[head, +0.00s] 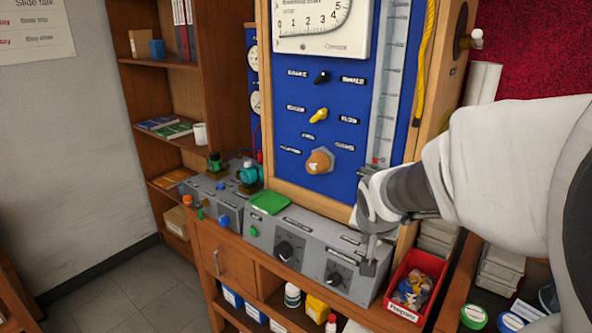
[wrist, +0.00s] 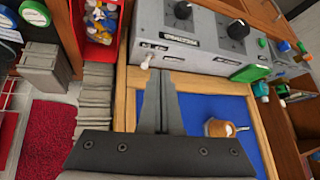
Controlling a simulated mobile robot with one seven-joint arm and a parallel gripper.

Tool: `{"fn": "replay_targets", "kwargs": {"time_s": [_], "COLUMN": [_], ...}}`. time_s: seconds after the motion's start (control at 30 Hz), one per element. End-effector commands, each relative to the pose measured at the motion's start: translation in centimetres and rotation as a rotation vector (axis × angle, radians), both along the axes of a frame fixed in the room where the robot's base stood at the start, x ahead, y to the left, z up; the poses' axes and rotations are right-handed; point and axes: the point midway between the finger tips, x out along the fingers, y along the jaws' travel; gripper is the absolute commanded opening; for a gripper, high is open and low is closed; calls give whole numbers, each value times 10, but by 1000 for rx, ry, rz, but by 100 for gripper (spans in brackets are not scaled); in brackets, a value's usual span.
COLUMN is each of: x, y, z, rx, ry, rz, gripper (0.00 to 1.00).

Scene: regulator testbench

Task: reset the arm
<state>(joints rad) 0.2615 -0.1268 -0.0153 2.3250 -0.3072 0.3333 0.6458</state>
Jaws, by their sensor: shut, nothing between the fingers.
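My arm reaches in from the right in the head view. My gripper (head: 369,266) points down in front of the right end of the grey control box (head: 310,258), near the lower right of the blue panel (head: 345,118). In the wrist view my gripper (wrist: 172,78) is shut and empty, its fingers together in front of the blue panel (wrist: 222,103). The fingertips show close to a small white toggle (wrist: 149,57) on the grey box; I cannot tell whether they touch it. An orange knob (head: 319,161) sits low on the panel, and it also shows in the wrist view (wrist: 219,128).
A red bin (head: 408,288) of small parts stands right of the grey box. Black dials (head: 289,250) and a green block (head: 269,203) are on the box. A wooden shelf (head: 160,116) stands at the left. Several jars and lids (head: 473,316) are at the lower right. Floor is free at left.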

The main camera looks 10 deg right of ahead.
Motion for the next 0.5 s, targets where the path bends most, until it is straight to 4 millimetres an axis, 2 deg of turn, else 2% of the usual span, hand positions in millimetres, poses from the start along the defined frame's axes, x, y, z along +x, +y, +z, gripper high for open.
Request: {"fn": "replay_targets", "kwargs": {"time_s": [0.03,0.27,0.37,0.5], "x": [-1,-8,-25,-66], "y": [4,12,29,65], "z": [43,46,52,59], "rx": [-28,-34,-49,-73], "ry": [-101,-90,-57,16], "rz": [9,31,92,238], "gripper": [0,0,0,0]}}
